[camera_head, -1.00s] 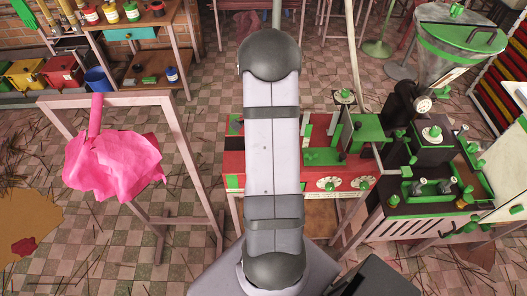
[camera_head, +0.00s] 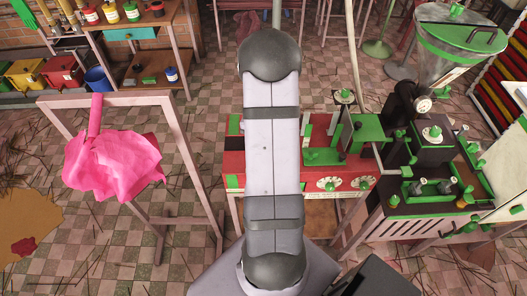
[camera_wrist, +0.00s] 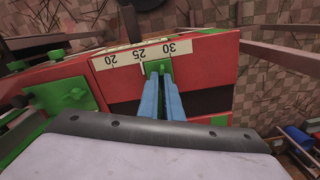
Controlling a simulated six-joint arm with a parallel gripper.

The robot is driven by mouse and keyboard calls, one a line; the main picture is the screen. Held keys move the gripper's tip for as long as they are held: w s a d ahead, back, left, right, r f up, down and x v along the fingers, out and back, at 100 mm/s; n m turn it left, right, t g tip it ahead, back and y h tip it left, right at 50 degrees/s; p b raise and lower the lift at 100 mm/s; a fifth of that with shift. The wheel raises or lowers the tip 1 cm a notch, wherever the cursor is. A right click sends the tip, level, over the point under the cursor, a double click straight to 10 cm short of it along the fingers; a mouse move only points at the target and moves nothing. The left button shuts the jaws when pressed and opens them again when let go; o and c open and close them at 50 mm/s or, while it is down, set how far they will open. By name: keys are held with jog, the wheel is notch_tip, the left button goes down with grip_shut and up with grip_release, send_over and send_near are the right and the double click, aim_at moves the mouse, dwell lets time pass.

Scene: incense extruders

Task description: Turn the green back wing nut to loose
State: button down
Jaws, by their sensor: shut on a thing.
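My gripper (camera_wrist: 166,88) shows in the wrist view as two blue fingers close together, pointing at the red machine's scale. They are shut on a small green part, which I take to be the green back wing nut (camera_wrist: 154,67); the fingers hide much of it. It sits by the printed scale (camera_wrist: 140,54), between the marks 25 and 30. In the head view my own arm covers the gripper and the nut. The red machine (camera_head: 232,163) shows on both sides of the arm there.
In the head view a green-and-black extruder (camera_head: 432,150) with a metal hopper (camera_head: 455,45) stands at right. A pink cloth (camera_head: 112,165) hangs on a frame at left.

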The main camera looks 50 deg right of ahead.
jog(key=n, duration=0.4)
jog(key=shift+n, duration=0.3)
jog(key=n, duration=0.3)
jog(key=shift+n, duration=0.4)
jog(key=n, duration=0.3)
jog(key=shift+n, duration=2.1)
jog(key=shift+d, duration=0.1)
jog(key=c, duration=1.9)
grip_release()
jog(key=shift+c, duration=0.2)
